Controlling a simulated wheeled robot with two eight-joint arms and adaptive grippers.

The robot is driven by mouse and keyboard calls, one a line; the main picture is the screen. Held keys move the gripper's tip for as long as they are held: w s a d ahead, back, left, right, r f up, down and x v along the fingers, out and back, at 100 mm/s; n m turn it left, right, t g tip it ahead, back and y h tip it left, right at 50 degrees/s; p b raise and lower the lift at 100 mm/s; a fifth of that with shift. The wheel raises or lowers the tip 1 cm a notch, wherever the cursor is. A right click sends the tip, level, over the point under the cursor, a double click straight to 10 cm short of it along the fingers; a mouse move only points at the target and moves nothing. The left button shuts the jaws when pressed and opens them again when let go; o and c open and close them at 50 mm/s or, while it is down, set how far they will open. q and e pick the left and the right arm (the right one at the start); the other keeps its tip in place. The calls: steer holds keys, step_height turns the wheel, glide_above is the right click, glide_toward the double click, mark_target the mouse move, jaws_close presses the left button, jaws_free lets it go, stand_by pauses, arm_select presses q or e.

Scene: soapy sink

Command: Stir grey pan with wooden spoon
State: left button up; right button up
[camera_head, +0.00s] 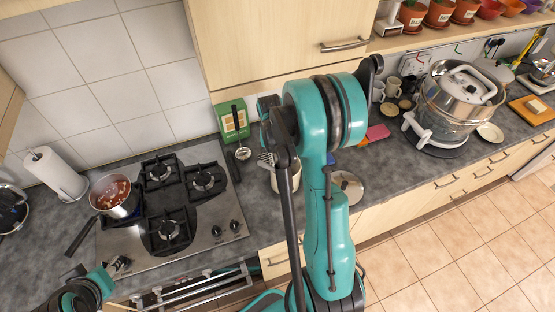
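The gas hob (223,213) has several black grates. A paper towel roll (57,174) stands left of the pan. A ladle (242,150) is near a green box (232,119). A large glass-and-metal pot (455,102) stands on the right counter. A round lid (346,188) lies beside my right arm.

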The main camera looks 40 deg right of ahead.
jaws_close()
steer(key=shift+r, duration=0.1)
steer(key=shift+a+r+p, duration=0.2)
steer(key=shift+r+p, duration=0.55)
steer(key=shift+r, duration=0.45)
steer(key=shift+a+r+p, duration=0.15)
steer(key=shift+r+p, duration=0.6)
steer(key=shift+r, duration=0.45)
steer(key=shift+w+d+r+p, duration=0.35)
steer(key=shift+d+r, duration=0.4)
steer(key=shift+d, duration=0.05)
steer(key=shift+w+d+r+p, duration=0.35)
steer(key=shift+d+r, duration=0.4)
step_height(320, 180, up, 9)
steer(key=p, duration=0.5)
